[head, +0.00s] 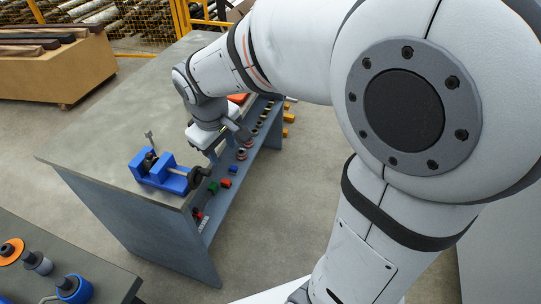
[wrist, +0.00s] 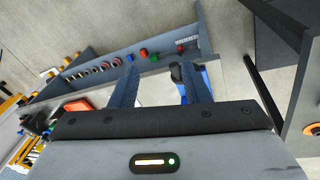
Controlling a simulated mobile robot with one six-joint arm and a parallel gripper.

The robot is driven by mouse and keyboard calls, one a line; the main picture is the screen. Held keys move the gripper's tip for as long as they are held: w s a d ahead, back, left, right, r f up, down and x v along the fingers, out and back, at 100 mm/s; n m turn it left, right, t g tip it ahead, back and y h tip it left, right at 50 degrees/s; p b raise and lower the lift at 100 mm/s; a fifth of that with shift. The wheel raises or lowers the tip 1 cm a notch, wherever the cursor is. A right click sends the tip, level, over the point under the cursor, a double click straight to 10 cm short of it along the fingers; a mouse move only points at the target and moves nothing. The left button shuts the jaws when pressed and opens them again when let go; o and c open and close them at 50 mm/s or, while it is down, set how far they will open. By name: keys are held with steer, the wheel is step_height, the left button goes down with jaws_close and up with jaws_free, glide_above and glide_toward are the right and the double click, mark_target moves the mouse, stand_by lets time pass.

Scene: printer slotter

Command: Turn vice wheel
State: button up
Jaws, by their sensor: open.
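The blue vice (head: 160,173) stands on the grey workbench top near its front right edge. Its dark wheel (head: 200,177) faces the right side, at the bench edge. My gripper (head: 229,148) is open and empty, behind and to the right of the wheel, apart from it. In the wrist view, the two fingers of my gripper (wrist: 158,68) are spread wide. The dark wheel (wrist: 176,72) shows beside the right finger. The blue vice (wrist: 207,80) is mostly hidden behind that finger.
The workbench top (head: 100,135) is largely bare. A lower shelf (head: 225,192) holds several small coloured parts, including a green one (head: 213,187). Another table (head: 110,280) with spools stands at the lower left. Open floor (head: 290,215) lies right of the bench.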

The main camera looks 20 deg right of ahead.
steer(key=s+d+r+m+p, duration=0.1)
steer(key=s+d+r+m, duration=0.3)
steer(key=s+d, duration=0.3)
steer(key=shift+s+d+m+t+y+p, duration=0.35)
steer(key=shift+s+m, duration=0.45)
steer(key=shift+s, duration=1)
steer(key=shift+d, duration=0.1)
